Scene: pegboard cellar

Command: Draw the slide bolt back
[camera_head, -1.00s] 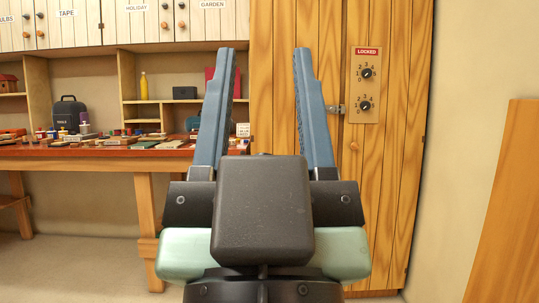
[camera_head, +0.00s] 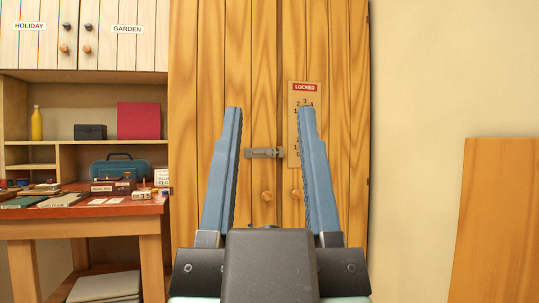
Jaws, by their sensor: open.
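The slide bolt (camera_head: 263,153) is a small grey metal bolt lying level across the seam of the tall wooden cabinet's two doors. It shows between my fingers in the picture. My gripper (camera_head: 270,108) is open and empty, its two blue fingers pointing up and forward; it appears to be in front of the cabinet, apart from the bolt. A tan plate (camera_head: 294,122) with a red "LOCKED" label (camera_head: 305,87) is on the right door, and my right finger hides most of its dials.
Two round wooden knobs sit below the bolt, a left knob (camera_head: 267,196) and a right knob (camera_head: 297,195). A cluttered workbench (camera_head: 90,208) stands at the left. A wooden board (camera_head: 497,220) stands at the right, with bare wall between it and the cabinet.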

